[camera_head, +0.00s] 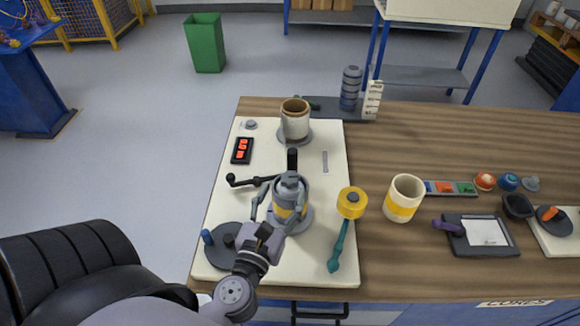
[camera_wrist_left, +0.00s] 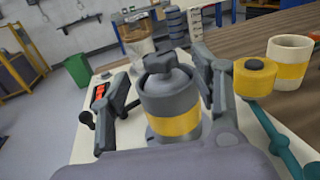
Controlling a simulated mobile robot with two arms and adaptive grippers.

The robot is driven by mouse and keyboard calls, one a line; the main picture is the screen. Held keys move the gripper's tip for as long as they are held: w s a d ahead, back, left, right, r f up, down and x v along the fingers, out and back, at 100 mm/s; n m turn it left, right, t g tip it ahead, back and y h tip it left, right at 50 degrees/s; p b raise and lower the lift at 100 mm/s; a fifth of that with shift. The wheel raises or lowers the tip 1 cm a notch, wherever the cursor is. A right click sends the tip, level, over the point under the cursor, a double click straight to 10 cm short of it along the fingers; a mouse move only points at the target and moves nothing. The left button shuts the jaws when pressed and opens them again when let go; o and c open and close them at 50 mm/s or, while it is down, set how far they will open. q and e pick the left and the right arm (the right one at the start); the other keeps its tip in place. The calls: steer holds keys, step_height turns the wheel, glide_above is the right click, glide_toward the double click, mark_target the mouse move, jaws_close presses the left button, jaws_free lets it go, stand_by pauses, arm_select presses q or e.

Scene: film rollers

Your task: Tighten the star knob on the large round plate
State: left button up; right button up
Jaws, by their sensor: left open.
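A grey cylinder with a yellow band (camera_head: 291,190) stands upright on a round grey base (camera_head: 303,222) on the cream board. A dark lobed knob (camera_wrist_left: 160,62) sits on top of it in the left wrist view. My left gripper (camera_head: 279,208) is open, with one finger on each side of the cylinder; I cannot tell whether they touch it. A large dark round plate (camera_head: 218,257) lies at the board's front left, with a blue peg (camera_head: 207,237) and a dark knob (camera_head: 229,240); my arm partly covers it. My right gripper is not in view.
A black crank (camera_head: 250,181) is left of the cylinder, a cream-brown roller (camera_head: 295,120) behind it. A yellow-headed teal tool (camera_head: 341,245) lies to the right, near a cream-yellow cup (camera_head: 403,198). A red-lit box (camera_head: 242,150) is at the board's left. Table space right of the board is partly clear.

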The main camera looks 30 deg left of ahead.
mark_target(287, 185)
arm_select(q)
steer(key=p+x, duration=0.1)
steer(key=x, duration=0.5)
steer(key=shift+w+p, duration=0.1)
steer(key=shift+p, duration=0.3)
steer(key=c, duration=1.2)
steer(key=shift+o, duration=0.2)
